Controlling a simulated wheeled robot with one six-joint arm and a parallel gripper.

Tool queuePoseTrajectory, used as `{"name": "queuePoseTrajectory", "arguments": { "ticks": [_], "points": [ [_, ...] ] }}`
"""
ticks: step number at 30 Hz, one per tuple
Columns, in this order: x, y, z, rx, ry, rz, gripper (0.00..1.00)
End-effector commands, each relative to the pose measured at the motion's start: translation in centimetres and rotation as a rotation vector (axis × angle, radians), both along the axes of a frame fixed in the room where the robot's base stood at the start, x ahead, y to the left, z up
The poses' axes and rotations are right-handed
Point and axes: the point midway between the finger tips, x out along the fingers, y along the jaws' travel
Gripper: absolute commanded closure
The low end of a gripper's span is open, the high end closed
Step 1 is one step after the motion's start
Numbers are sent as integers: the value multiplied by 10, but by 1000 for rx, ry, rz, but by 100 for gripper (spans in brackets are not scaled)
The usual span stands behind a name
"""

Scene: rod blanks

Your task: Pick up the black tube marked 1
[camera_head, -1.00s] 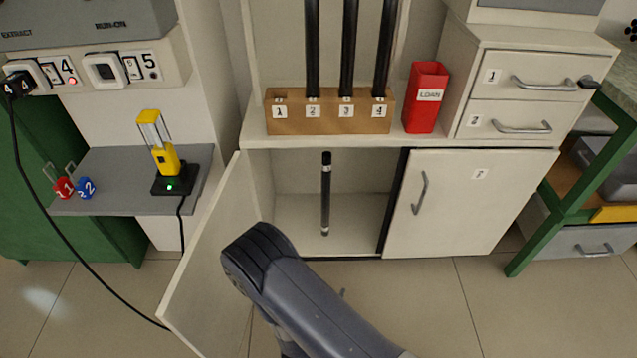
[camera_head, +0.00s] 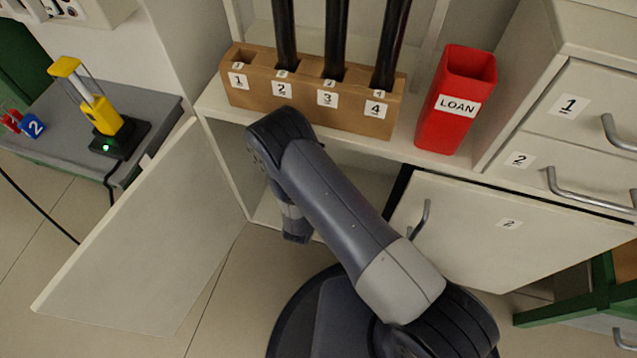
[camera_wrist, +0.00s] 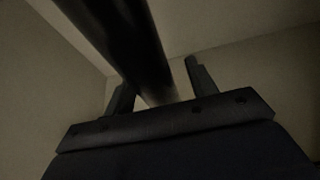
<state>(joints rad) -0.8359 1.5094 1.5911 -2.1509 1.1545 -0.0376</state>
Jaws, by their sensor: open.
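A black tube (camera_wrist: 122,40) slants down from the top of the wrist view and appears between the two fingers of my gripper (camera_wrist: 158,84). The fingers stand apart, with visible space beside the tube, so it is not clamped. I see no number on this tube. In the head view my arm covers the place in the open lower cabinet where a black tube stood, and my fingers are hidden. The wooden rack (camera_head: 305,103) above has an empty slot marked 1. Black tubes stand in slots 2 (camera_head: 285,35), 3 (camera_head: 335,40) and 4 (camera_head: 390,45).
The open cabinet door (camera_head: 140,240) swings out to the left of my arm. A red LOAN bin (camera_head: 455,125) stands beside the rack. A side shelf (camera_head: 60,125) holds a yellow device (camera_head: 100,115).

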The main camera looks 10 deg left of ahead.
Motion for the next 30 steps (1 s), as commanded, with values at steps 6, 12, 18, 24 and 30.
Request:
{"name": "queuePoseTrajectory", "arguments": {
  "ticks": [6,12,18,24,30],
  "points": [
    [5,0,-1,0,-1,2,46],
    [4,0,-1,0,-1,1,56],
    [4,0,-1,0,-1,1,72],
    [4,0,-1,0,-1,1,88],
    [4,0,-1,0,-1,1,95]
  ]
}}
